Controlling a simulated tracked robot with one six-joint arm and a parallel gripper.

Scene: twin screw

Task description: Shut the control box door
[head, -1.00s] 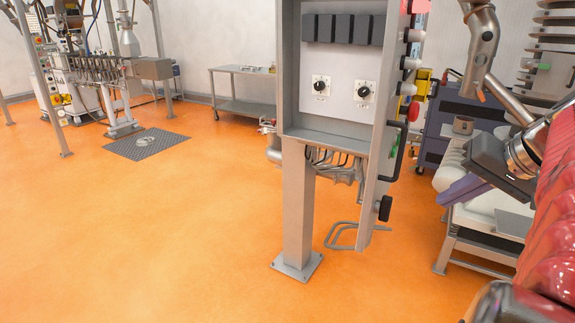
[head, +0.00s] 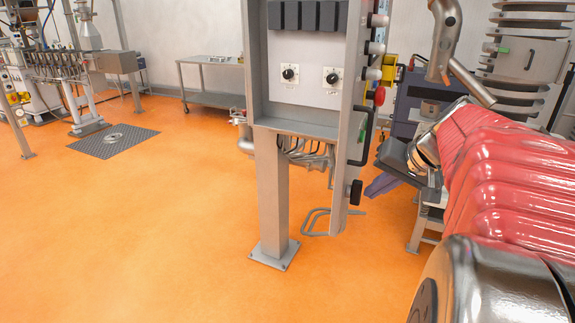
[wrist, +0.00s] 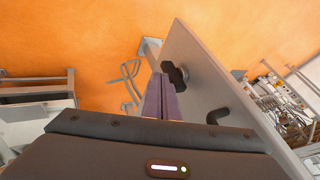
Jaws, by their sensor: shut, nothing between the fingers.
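The control box (head: 257,60) stands on a grey post with its front open, showing dials and dark blocks inside. Its door (head: 342,200) hangs open at the right, nearly edge-on in the head view. The door's outer face carries coloured buttons, a black bar handle (head: 366,140) and a black knob (head: 354,192). In the wrist view the door (wrist: 205,75) slants close by, with the knob (wrist: 175,74) just beyond my fingertips. My gripper (head: 376,187), with purple fingers, is shut and empty on the door's outer side. I cannot tell whether it touches the door.
A grey post (head: 272,200) on a base plate holds up the box. A dark cart (head: 405,110) and a metal pipe (head: 445,40) are behind my arm at the right. A steel table (head: 205,85) stands at the back. The orange floor at the left is open.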

